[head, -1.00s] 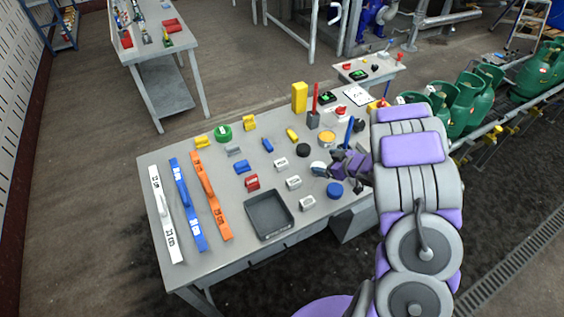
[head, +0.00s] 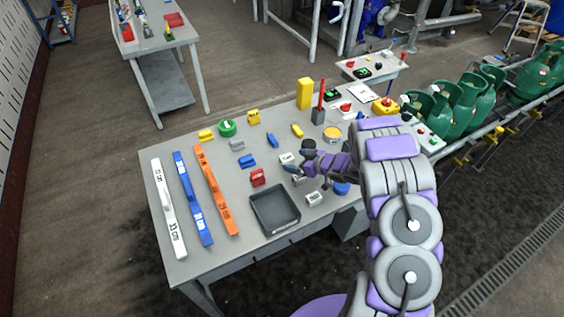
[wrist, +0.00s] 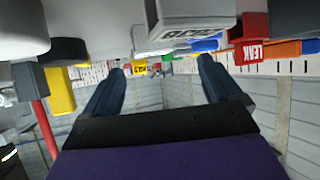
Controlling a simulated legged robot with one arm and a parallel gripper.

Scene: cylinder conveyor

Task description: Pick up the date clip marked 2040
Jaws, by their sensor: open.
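Several small white clips lie on the grey table. One (head: 287,158) is behind my gripper, one (head: 298,180) is partly hidden by it, and one (head: 315,198) is in front. Their markings are too small to read in the head view. My gripper (head: 299,168) is low over these clips. In the wrist view my gripper (wrist: 162,65) is open, with nothing between its fingers. A white clip (wrist: 190,28) with dark print shows just beyond the fingers at the top. Its print is foreshortened and I cannot read it surely.
A red block (head: 257,178) is left of the clips and also shows in the wrist view (wrist: 248,48). A dark tray (head: 275,226) is at the front. A black puck (head: 309,145) and a blue puck (head: 341,188) are close to my arm. Long coloured bars lie at left.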

